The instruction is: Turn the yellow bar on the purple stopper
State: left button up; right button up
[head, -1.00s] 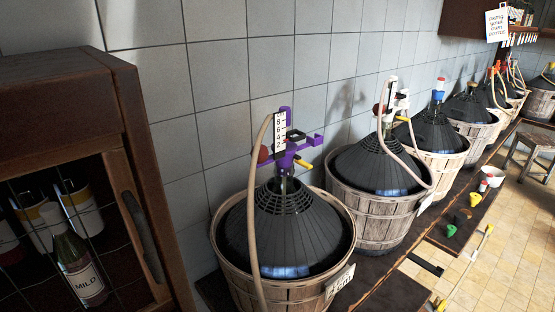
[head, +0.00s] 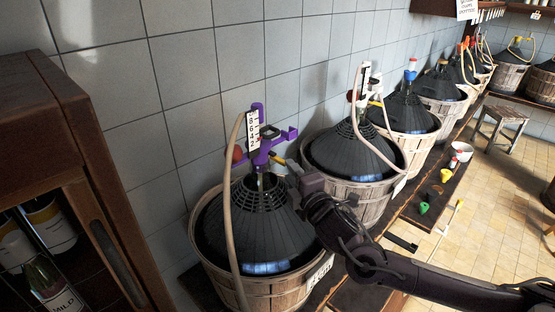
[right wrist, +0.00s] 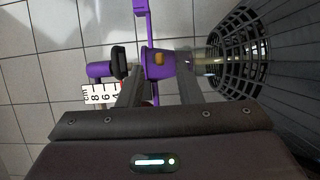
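The purple stopper (head: 261,142) stands upright in the neck of the nearest demijohn (head: 255,230), with a white number scale on it. Its small yellow bar (head: 277,159) sticks out on the side toward my right gripper (head: 290,168). In the right wrist view the yellow bar (right wrist: 158,60) shows end-on against the purple stopper body (right wrist: 160,68), between the two dark fingers of my right gripper (right wrist: 158,76). The fingers are apart, with a gap on both sides of the bar; I cannot tell how deep the bar sits between them. My left gripper is not in view.
A pale hose (head: 229,200) hangs in front of the nearest demijohn. A second basket demijohn (head: 352,155) stands close behind my right gripper, with more along the wall. A brown cabinet (head: 50,130) fills the left.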

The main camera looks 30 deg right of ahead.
aim_at(282, 161)
jog(key=w+p, duration=0.1)
jog(key=w, duration=0.4)
jog(key=shift+w+d, duration=0.1)
jog(key=shift+w, duration=0.3)
grip_shut()
